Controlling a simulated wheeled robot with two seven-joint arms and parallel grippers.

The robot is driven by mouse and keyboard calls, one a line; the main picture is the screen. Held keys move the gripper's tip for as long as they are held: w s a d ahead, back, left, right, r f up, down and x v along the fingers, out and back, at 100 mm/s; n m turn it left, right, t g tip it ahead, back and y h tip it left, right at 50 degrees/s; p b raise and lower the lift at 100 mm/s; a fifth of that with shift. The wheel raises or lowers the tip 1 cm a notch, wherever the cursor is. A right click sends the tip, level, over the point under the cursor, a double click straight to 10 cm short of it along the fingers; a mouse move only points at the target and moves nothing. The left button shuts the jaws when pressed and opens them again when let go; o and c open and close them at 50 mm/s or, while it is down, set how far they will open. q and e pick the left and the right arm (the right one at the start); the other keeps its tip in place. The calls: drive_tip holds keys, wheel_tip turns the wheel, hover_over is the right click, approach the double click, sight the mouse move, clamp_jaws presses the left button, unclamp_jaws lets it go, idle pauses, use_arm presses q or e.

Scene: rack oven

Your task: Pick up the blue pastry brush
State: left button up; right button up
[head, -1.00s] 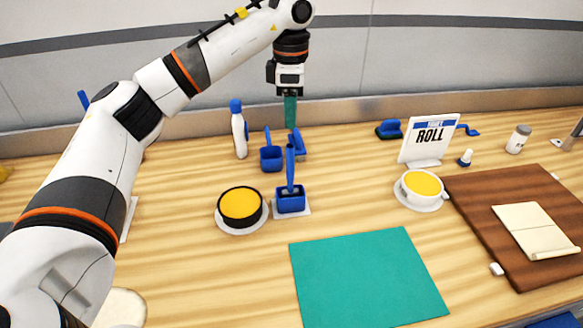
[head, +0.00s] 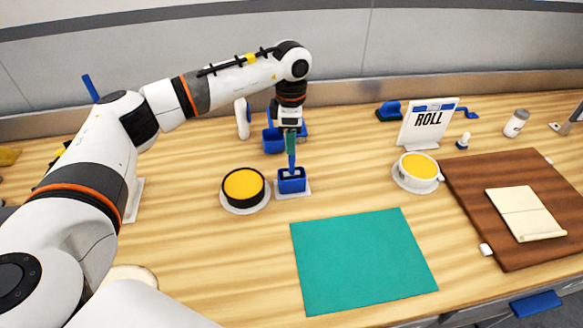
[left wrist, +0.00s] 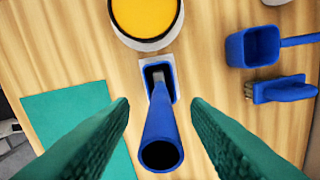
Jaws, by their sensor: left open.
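The blue pastry brush (head: 291,161) stands handle up in a small blue holder (head: 292,184) on a white square base. In the left wrist view the brush handle (left wrist: 160,135) points up at the camera, and its bristle end sits inside the holder (left wrist: 158,72). My left gripper (head: 290,150) is directly above the holder, pointing down. In the left wrist view its green fingers (left wrist: 158,103) are open, one on each side of the handle, with gaps visible on both sides. My right gripper is not in view.
A dark bowl of yellow filling (head: 244,185) stands just left of the holder. Behind are a blue scoop (head: 272,140) and, in the wrist view, a blue brush with bristles (left wrist: 284,90). A green mat (head: 362,262) lies in front, with clear table around it.

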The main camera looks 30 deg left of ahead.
use_arm(q)
drive_tip(key=shift+w+f, duration=0.1)
drive_tip(key=shift+f, duration=0.1)
clamp_jaws()
